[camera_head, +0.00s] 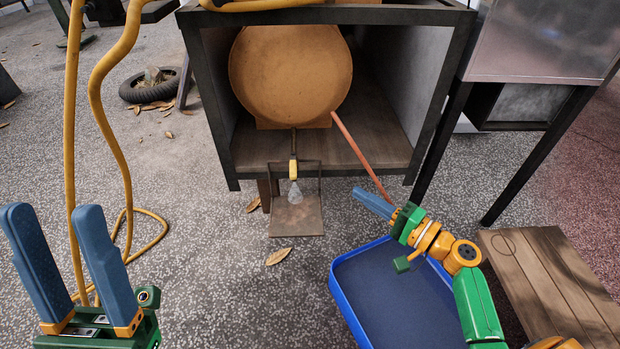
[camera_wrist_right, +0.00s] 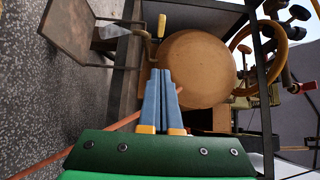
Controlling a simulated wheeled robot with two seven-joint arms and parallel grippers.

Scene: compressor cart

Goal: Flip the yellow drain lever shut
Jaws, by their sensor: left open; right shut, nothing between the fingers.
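The yellow drain lever (camera_head: 293,170) hangs below the round tan tank (camera_head: 290,75), at the end of a thin dark pipe, pointing down. It also shows near the top of the right wrist view (camera_wrist_right: 162,25). My right gripper (camera_head: 375,204) is shut and empty, to the right of the lever and lower in the head view, clear of it. In the right wrist view its blue fingers (camera_wrist_right: 161,75) lie together, apart from the lever. My left gripper (camera_head: 58,215) is open and empty at the lower left, far from the lever.
A clear drip shape (camera_head: 294,193) shows below the lever, above a square drip plate (camera_head: 297,218). A copper rod (camera_head: 360,155) slants between tank and right gripper. A blue tray (camera_head: 345,300) and wooden bench (camera_head: 550,270) lie lower right. A yellow hose (camera_head: 103,100) stands left.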

